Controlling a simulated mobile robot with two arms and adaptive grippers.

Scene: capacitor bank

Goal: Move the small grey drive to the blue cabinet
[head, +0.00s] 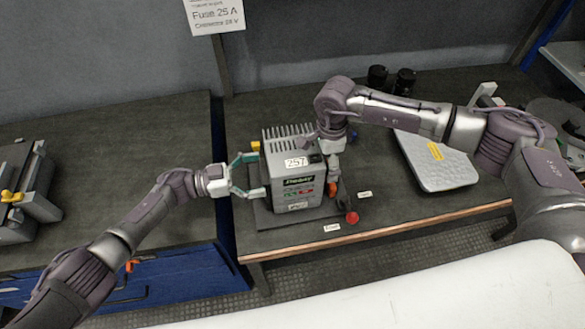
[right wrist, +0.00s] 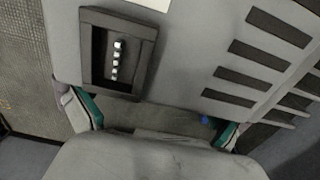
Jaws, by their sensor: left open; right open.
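The small grey drive (head: 294,185), a finned box with a "257" label, stands upright on a dark plate on the right bench. My left gripper (head: 257,174) is open at its left side, with teal fingertips close to the casing; contact is unclear. My right gripper (head: 333,172) is at its right side, partly hidden in the head view. In the right wrist view, my right gripper's open teal fingers (right wrist: 160,120) are spread before the drive's slotted grey casing (right wrist: 190,65). The blue cabinet (head: 190,275) is at the left, under a dark top (head: 140,150).
A red knob (head: 352,217) and small labels are near the bench's front edge. Grey equipment (head: 25,195) stands at the left end. The dark top's middle is clear. A gap separates the benches.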

